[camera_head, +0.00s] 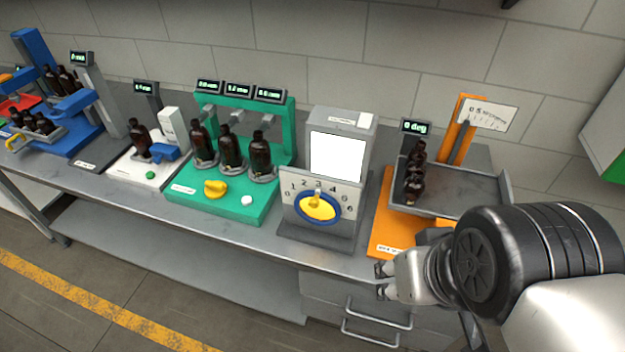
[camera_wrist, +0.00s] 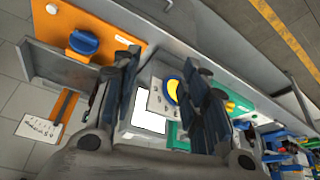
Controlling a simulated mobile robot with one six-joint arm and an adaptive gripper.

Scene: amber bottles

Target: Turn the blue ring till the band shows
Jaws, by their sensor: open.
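The blue ring (camera_head: 297,208) surrounds a yellow dial (camera_head: 318,207) on the front of a grey box (camera_head: 343,118). A numbered plate sits around it, and the yellow pointer stands near 3. The box's screen (camera_head: 337,157) is plain white, with no band visible on it. My gripper (camera_head: 381,280) is to the right of and nearer than the ring, apart from it, in front of the bench edge. In the wrist view, my gripper (camera_wrist: 162,60) is open and empty. The yellow dial (camera_wrist: 173,91) shows between its fingers, with the ring partly hidden by the right finger.
An orange station (camera_head: 392,234) with a tilted tray of bottles and a "0 deg" display stands right of the box. Its blue knob (camera_wrist: 84,42) shows in the wrist view. A green station (camera_head: 258,205) with bottles stands left. The space before the bench is clear.

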